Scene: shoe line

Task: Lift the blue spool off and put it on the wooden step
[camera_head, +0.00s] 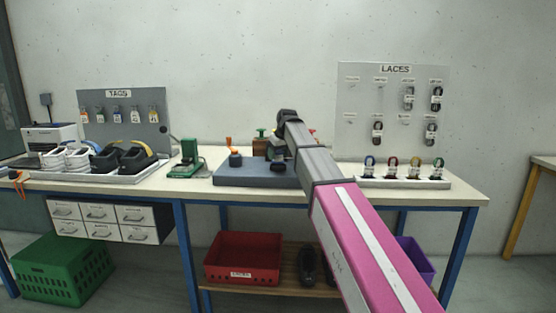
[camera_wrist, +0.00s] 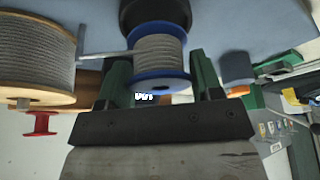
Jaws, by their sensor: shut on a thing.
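In the wrist view, the blue spool (camera_wrist: 160,82), wound with grey cord, is between the two green fingers of my gripper (camera_wrist: 158,66), which is shut on it. A black round piece (camera_wrist: 155,12) shows directly beyond the spool; I cannot tell whether they touch. In the head view my arm hides the gripper and the spool. A brown wooden block (camera_head: 260,147), perhaps the wooden step, stands at the back of the grey-blue board. Brown wood also shows behind the fingers in the wrist view (camera_wrist: 88,78), mostly hidden.
A large wooden-flanged spool (camera_wrist: 38,60) of grey cord is close to the left finger, with a red spool (camera_wrist: 40,125) below it. The grey-blue board (camera_head: 235,172) lies on the bench. A green device (camera_head: 188,160) stands left, a lace rack (camera_head: 400,182) right.

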